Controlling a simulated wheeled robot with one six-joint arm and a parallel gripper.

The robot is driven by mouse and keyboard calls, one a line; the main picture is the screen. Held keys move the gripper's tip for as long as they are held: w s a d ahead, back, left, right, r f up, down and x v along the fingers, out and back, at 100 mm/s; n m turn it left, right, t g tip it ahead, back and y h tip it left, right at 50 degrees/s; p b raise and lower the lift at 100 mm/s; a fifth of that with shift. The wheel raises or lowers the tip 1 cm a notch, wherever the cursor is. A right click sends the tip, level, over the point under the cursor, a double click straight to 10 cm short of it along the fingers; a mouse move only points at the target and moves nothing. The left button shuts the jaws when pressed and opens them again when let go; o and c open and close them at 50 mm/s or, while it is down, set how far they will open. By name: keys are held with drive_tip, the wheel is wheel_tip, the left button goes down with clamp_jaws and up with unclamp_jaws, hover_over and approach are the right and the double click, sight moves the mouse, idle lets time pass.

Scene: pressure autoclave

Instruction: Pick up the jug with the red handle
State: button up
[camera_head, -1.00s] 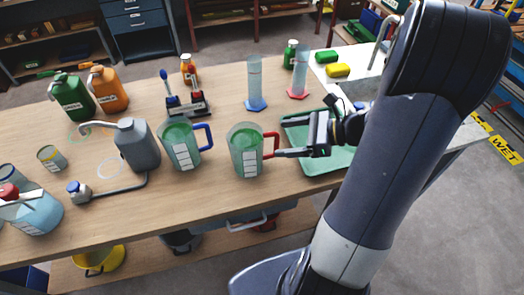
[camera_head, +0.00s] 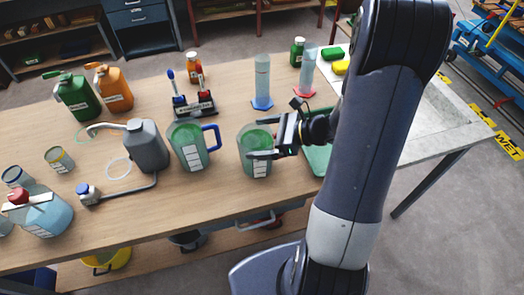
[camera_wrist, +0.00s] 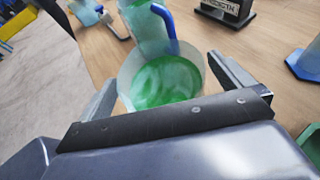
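The jug (camera_head: 255,160) is clear with green liquid and a white label, and stands upright near the table's front edge. Its red handle is hidden behind my gripper in the head view. My gripper (camera_head: 262,146) reaches in from the right at the jug's upper part. In the wrist view the jug (camera_wrist: 163,78) lies between the two widely spread fingers, one on each side of the rim. Whether the fingers touch its wall is hard to tell. A similar jug with a blue handle (camera_head: 188,147) stands close by on the left.
A grey canister (camera_head: 147,147) with a hose stands further left. A green tray (camera_head: 318,158) is partly behind my arm. Measuring cylinders (camera_head: 262,83) and a rack (camera_head: 194,107) stand behind. Table around the jug's front is bare.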

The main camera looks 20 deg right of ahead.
drive_tip(key=c, duration=1.2)
